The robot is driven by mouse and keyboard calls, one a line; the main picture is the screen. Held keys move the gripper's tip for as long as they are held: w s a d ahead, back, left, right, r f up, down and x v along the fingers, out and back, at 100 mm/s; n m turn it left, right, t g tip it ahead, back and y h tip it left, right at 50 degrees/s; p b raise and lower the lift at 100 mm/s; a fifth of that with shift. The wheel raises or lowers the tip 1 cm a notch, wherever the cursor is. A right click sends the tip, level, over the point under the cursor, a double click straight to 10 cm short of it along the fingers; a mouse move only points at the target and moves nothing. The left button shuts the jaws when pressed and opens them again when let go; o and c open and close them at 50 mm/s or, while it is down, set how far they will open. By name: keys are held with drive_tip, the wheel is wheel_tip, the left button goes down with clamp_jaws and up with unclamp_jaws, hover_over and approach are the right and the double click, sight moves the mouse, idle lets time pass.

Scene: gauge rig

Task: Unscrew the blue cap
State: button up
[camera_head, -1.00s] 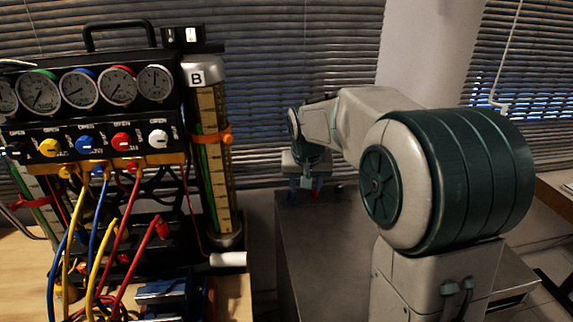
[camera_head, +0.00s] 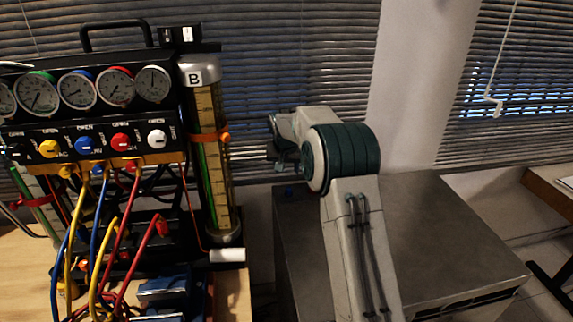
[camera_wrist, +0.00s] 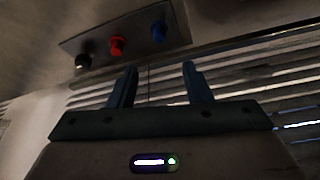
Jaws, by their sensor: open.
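A blue cap (camera_wrist: 159,32) sits at the right end of a small plate on a metal cabinet in the wrist view. My gripper (camera_head: 260,152) points left above the cabinet's back left corner. In the wrist view my gripper (camera_wrist: 160,70) has its two fingers apart with nothing between them. The blue cap is beyond the fingertips and apart from them.
A red cap (camera_wrist: 117,45) and a dark cap (camera_wrist: 83,62) share the plate. The gauge rig (camera_head: 85,115), with coloured knobs and hoses, and an upright tube marked B (camera_head: 211,150) stand left of my gripper. The cabinet top (camera_head: 430,235) is clear on the right.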

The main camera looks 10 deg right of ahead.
sight(288, 188)
drive_tip(key=p+x, duration=0.2)
drive_tip(key=x, duration=1)
drive_tip(key=shift+w+f, duration=0.1)
drive_tip(key=shift+f, duration=0.25)
clamp_jaws()
